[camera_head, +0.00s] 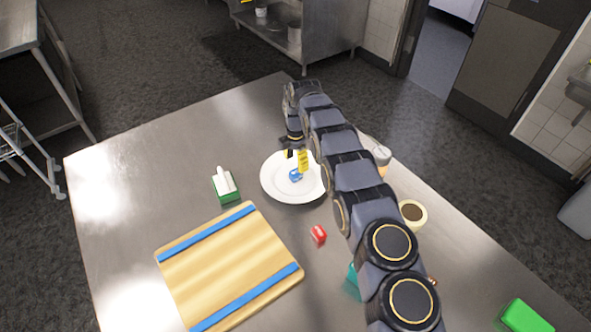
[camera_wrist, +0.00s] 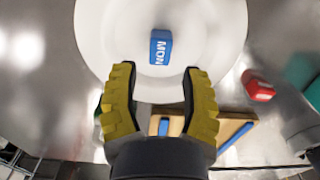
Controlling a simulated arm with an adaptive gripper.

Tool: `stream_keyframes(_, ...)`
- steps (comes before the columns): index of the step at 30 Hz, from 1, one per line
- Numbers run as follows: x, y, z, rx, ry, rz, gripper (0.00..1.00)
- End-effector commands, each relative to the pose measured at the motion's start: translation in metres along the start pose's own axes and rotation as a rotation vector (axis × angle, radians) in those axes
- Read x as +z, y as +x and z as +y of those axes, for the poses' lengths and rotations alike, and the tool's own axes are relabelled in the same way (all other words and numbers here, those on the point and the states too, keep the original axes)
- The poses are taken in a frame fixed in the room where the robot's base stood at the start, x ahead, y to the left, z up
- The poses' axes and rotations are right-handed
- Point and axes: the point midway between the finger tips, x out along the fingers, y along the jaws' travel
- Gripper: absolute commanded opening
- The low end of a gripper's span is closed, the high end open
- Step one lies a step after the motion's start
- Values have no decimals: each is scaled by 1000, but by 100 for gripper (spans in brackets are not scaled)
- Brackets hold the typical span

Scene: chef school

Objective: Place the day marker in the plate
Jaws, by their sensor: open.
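The day marker, a small blue block, lies on the white plate (camera_head: 280,190). It shows in the head view (camera_head: 295,175) and in the wrist view (camera_wrist: 160,47), where its face reads "MON". The plate also fills the top of the wrist view (camera_wrist: 215,30). My gripper (camera_head: 296,157) is above the plate, with yellow fingertips that show apart in the wrist view (camera_wrist: 160,95). Nothing is between the fingers. The blue marker is beyond the fingertips, apart from them.
A red block (camera_head: 319,233) lies on the metal table beside the plate. A cutting board (camera_head: 225,265) with blue strips lies in front. A green box with a white top (camera_head: 226,186) stands left. A round cup (camera_head: 412,213) and a green block (camera_head: 525,316) are at right.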

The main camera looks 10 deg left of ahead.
Motion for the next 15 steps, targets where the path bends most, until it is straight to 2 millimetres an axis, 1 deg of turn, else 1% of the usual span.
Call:
stream_keyframes(1, 1, -14, 0, 5, 1, -4, 45)
stream_keyframes(3, 1, -30, 0, 3, 0, -4, 45)
stream_keyframes(6, 0, -49, 0, 3, 0, -3, 45)
stream_keyframes(10, 0, -65, 0, -1, 1, 0, 45)
stream_keyframes(15, 0, -69, 0, -2, 1, 0, 45)
